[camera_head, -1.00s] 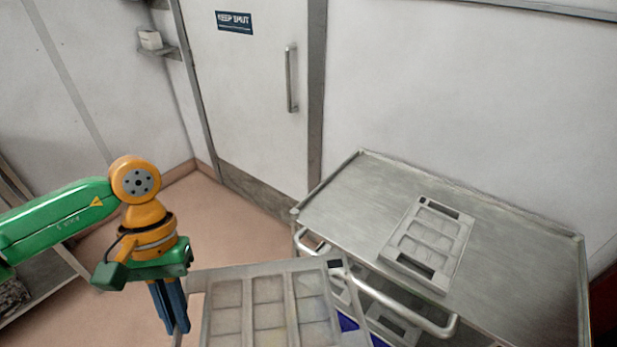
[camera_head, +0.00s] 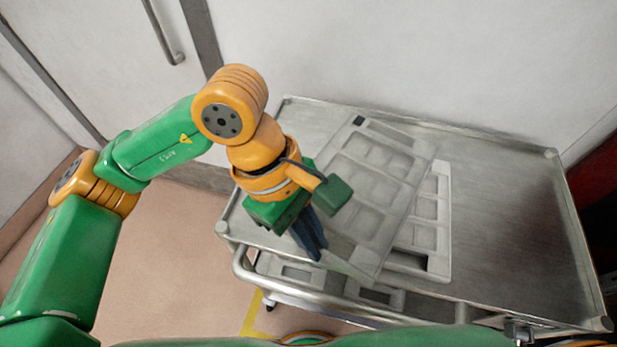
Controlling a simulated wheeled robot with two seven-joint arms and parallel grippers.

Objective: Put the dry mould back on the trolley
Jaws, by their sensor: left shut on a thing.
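The mould (camera_head: 368,190), a grey rectangular tray with several shallow square cavities, is held by my left gripper (camera_head: 318,256). The gripper's dark blue fingers are shut on its left edge. The mould is over the left part of the trolley (camera_head: 505,215), a steel cart with a raised rim. A second, similar mould (camera_head: 438,208) lies on the trolley top and is partly hidden under the held one. I cannot tell whether the two moulds touch. My right gripper is not in view.
More moulds (camera_head: 297,273) lie on the trolley's lower shelf. The right part of the trolley top is bare. A white wall stands behind, with a door (camera_head: 95,45) at the far left. A yellow floor line (camera_head: 252,316) shows below the trolley.

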